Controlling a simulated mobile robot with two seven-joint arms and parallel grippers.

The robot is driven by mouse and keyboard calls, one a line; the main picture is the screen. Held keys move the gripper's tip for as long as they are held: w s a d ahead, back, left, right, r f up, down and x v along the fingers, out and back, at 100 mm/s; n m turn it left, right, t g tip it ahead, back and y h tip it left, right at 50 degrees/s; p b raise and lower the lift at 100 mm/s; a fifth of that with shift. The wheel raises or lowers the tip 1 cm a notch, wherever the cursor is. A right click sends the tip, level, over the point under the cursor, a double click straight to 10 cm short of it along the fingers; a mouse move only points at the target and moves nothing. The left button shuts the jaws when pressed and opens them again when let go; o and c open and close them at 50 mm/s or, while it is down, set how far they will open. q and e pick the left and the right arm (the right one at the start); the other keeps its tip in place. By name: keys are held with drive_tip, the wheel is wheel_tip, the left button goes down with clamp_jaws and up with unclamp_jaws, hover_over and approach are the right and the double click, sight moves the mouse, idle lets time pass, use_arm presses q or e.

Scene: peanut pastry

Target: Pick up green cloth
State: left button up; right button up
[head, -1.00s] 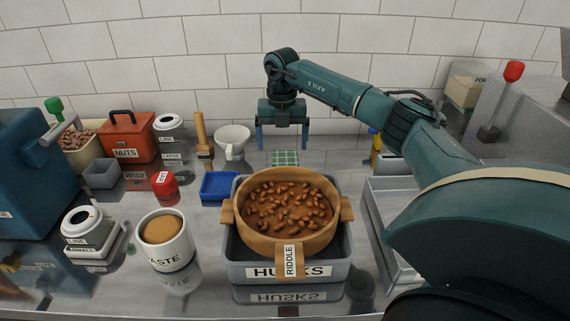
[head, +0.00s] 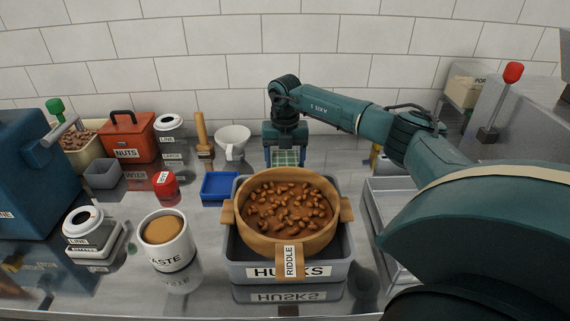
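The green checked cloth (head: 286,158) lies behind the round brown riddle, in the upper middle of the head view. My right gripper (head: 286,157) is lowered from above at the cloth, with one blue finger at each side of it. The fingers are apart and look very close to the cloth's edges. I cannot tell whether they press on it. My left gripper is not in view.
The riddle (head: 340,208) full of nuts sits on the grey husks bin (head: 345,270) just in front of the cloth. A blue tray (head: 220,187), a white funnel cup (head: 233,140) and a wooden pestle (head: 202,135) stand to the left. Grey trays (head: 385,190) lie right.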

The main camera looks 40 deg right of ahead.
sight(285, 158)
drive_tip(key=c, duration=0.6)
drive_tip(key=shift+r, duration=0.15)
wheel_tip(285, 158, up, 10)
drive_tip(key=shift+f, duration=0.1)
drive_tip(key=o, duration=0.3)
drive_tip(key=shift+c, duration=1)
